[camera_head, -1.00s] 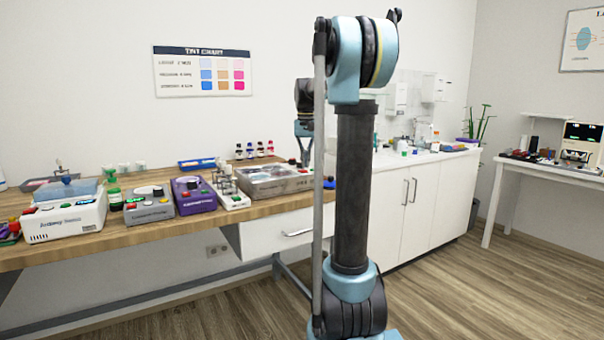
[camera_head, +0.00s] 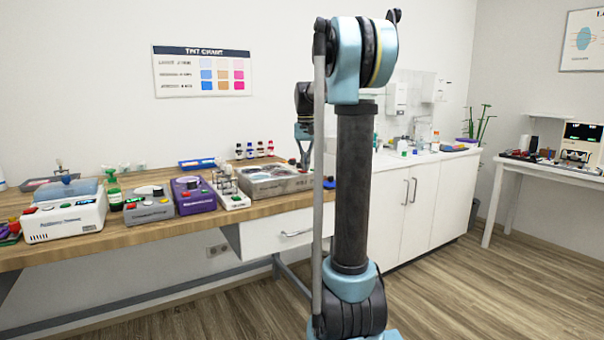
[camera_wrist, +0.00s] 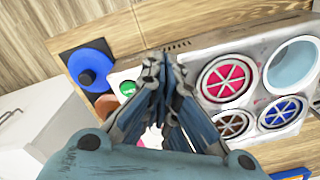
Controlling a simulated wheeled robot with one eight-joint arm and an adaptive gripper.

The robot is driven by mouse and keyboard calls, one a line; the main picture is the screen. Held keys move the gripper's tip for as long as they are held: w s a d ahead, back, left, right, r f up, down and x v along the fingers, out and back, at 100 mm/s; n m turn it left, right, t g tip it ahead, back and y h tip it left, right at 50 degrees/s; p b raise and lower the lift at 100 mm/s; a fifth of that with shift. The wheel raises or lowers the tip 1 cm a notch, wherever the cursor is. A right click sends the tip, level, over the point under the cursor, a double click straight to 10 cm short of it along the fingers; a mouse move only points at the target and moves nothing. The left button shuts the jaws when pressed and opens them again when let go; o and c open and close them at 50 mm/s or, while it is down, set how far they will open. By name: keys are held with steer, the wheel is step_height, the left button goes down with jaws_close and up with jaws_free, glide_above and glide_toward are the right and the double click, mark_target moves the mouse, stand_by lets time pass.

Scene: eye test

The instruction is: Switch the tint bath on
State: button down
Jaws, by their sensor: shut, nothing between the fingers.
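The tint bath (camera_head: 262,191) is a grey metal box near the right end of the wooden bench. In the wrist view its top (camera_wrist: 200,55) has several round wells with pink, blue, brown and pale cyan contents. At its end a green round button (camera_wrist: 128,88) shows on a pale panel, just left of my fingers. My gripper (camera_wrist: 155,62) is shut and empty, its fingers over that end of the bath and covering part of the panel. Whether the tips touch it cannot be told. In the head view my gripper (camera_head: 303,162) is partly hidden by my arm.
A blue disc with a dark centre (camera_wrist: 90,62) lies beside the bath's button end. A white rack (camera_head: 231,197), a purple device (camera_head: 193,197) and a grey device (camera_head: 148,207) stand left of the bath. Small bottles (camera_head: 255,150) stand behind it.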

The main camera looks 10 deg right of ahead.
mark_target(305, 173)
steer(key=shift+f, duration=0.45)
steer(key=shift+r, duration=0.1)
step_height(305, 173, up, 7)
stand_by(1.2)
steer(key=s+f+n+t, duration=0.1)
steer(key=s+f, duration=0.4)
steer(key=s, duration=0.6)
steer(key=s+f, duration=0.6)
steer(key=s, duration=0.4)
steer(key=s+f+n+t, duration=0.1)
steer(key=s+f, duration=1.5)
steer(key=f, duration=0.2)
steer(key=shift+s+a+f, duration=0.25)
steer(key=shift+s+a, duration=0.1)
steer(key=shift+a, duration=0.05)
